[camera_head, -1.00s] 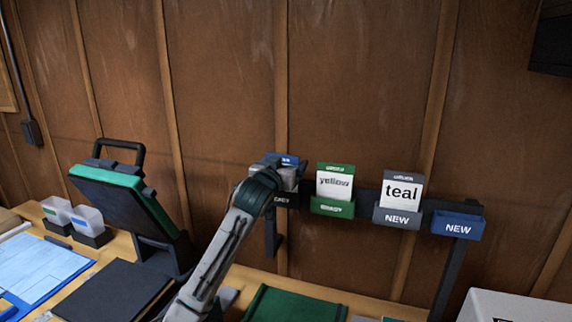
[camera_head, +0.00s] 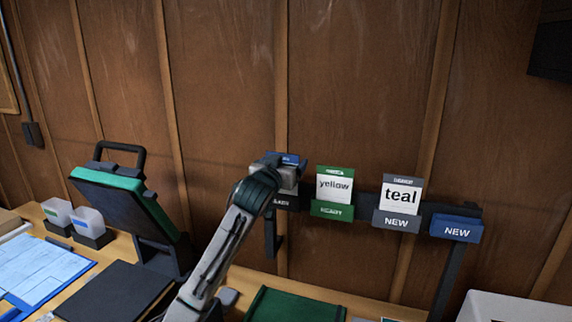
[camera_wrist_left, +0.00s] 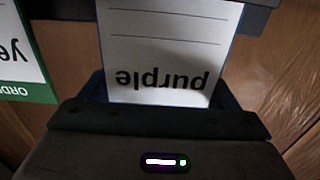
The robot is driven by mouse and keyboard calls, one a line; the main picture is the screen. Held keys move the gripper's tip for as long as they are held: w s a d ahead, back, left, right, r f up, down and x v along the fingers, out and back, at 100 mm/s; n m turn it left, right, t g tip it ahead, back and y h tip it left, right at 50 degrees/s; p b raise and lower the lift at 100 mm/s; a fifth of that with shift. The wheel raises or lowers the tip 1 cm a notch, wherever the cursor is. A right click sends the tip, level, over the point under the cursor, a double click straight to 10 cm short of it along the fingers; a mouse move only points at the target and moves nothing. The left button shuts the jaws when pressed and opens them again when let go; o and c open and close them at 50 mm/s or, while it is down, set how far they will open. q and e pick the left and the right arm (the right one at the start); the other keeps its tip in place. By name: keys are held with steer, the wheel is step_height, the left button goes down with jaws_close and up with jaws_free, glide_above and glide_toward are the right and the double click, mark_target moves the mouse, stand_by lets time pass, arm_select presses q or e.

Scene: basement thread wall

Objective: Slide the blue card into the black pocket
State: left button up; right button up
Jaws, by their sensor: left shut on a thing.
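My left gripper (camera_head: 282,170) is shut on the blue card (camera_head: 290,159) at the left end of the wall rack. In the left wrist view the card's white face (camera_wrist_left: 165,60) reads "purple" upside down, with blue edges by the gripper's dark fingers (camera_wrist_left: 155,118). The black pocket (camera_head: 288,202), with white lettering, is just below the gripper in the head view and partly covered by my arm. A dark bar crosses behind the card's far end in the wrist view. I cannot tell whether that end is inside the pocket. My right gripper is not in view.
Right of the black pocket, a green pocket (camera_head: 331,211) holds a "yellow" card and a grey pocket (camera_head: 397,221) holds a "teal" card. An empty-looking blue pocket (camera_head: 456,228) is at the right end. A green-edged device (camera_head: 128,207) stands on the bench to the left.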

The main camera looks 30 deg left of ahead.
arm_select(q)
steer(key=shift+r+p, duration=1.6)
steer(key=shift+r, duration=0.45)
steer(key=shift+r+p, duration=1.1)
steer(key=shift+r, duration=0.3)
steer(key=o, duration=0.5)
steer(key=shift+f, duration=0.1)
steer(key=b+v, duration=0.5)
steer(key=v, duration=0.5)
steer(key=shift+s+d, duration=0.25)
steer(key=shift+s, duration=0.05)
